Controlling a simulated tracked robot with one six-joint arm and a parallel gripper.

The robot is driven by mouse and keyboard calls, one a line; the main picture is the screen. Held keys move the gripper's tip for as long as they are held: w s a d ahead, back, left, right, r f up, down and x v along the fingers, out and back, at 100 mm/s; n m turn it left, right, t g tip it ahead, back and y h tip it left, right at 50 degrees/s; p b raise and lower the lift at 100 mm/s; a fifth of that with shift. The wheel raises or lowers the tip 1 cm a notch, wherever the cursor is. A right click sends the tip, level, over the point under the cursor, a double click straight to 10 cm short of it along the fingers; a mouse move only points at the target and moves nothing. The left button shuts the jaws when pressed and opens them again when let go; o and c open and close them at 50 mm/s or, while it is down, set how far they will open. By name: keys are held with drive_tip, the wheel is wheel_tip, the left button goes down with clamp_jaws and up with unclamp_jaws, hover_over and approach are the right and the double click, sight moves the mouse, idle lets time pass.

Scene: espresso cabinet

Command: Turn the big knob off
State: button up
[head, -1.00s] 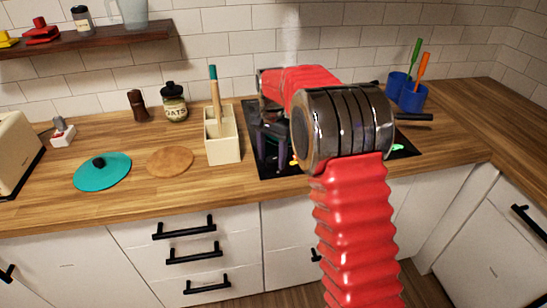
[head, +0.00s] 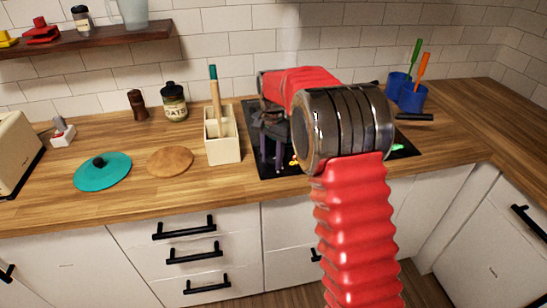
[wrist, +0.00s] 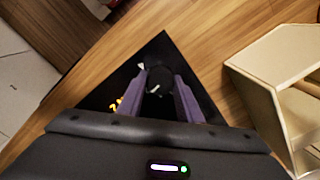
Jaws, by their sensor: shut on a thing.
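The big knob (wrist: 158,78) is a dark round dial with a white mark on its face. It sits on the black cooktop panel (wrist: 163,45), and a small white triangle is on the panel beside it. My gripper (wrist: 166,86) has its two purple fingers on either side of the knob and is shut on it. In the head view my gripper (head: 273,165) points down at the front left of the cooktop (head: 400,152). The knob cannot be made out there, and my arm hides much of the cooktop.
A cream utensil holder (head: 223,148) stands just left of the cooktop and also shows in the wrist view (wrist: 258,75). Yellow digits (wrist: 116,104) glow near the knob. A black pan handle (head: 413,117) and blue cups (head: 411,97) are at the right. A teal lid (head: 103,178) lies left.

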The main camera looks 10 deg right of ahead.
drive_tip(key=shift+n, duration=0.4)
drive_tip(key=n, duration=1.1)
drive_tip(key=shift+n, duration=2.1)
drive_tip(key=o, duration=1)
drive_tip(key=shift+o, duration=0.2)
drive_tip(key=shift+r, duration=0.1)
